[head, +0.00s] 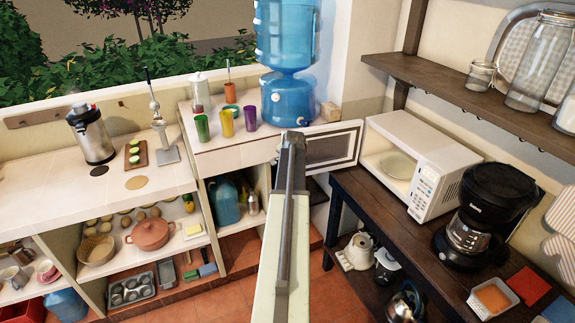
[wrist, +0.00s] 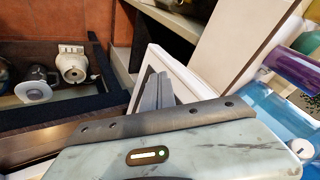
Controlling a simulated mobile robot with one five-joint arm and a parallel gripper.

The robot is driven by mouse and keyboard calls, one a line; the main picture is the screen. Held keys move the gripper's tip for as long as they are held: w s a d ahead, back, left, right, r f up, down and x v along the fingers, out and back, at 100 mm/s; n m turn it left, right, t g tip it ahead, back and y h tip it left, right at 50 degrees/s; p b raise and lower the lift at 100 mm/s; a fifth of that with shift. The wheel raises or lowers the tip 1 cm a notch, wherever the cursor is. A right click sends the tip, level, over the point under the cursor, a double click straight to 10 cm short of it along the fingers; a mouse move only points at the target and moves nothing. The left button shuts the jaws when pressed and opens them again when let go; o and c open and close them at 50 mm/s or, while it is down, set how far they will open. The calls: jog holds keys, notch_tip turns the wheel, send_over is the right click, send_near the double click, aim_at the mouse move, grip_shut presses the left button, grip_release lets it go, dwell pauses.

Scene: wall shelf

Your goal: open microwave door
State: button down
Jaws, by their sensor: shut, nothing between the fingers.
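The white microwave (head: 425,140) stands on the dark wooden table at the right of the head view. Its door (head: 333,147) is swung wide open to the left, showing the bright interior and the glass plate (head: 397,165). My gripper (head: 293,137) reaches up to the left end of the door in the head view, and my arm hides part of that end. In the wrist view my gripper's fingers (wrist: 156,92) are together and empty, overlapping the door's white frame (wrist: 183,72). I cannot tell whether they touch it.
A black coffee maker (head: 487,210) stands right of the microwave. A blue water dispenser (head: 287,95) and several coloured cups, including a purple one (head: 250,118), stand on the counter behind the door. A wooden shelf (head: 450,82) with glass jars hangs above. Kettles sit under the table.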

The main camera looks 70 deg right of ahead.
jog(key=s+a+r+p, duration=0.3)
jog(key=a+r+p, duration=0.5)
jog(key=shift+s+a, duration=0.2)
jog(key=shift+a, duration=0.2)
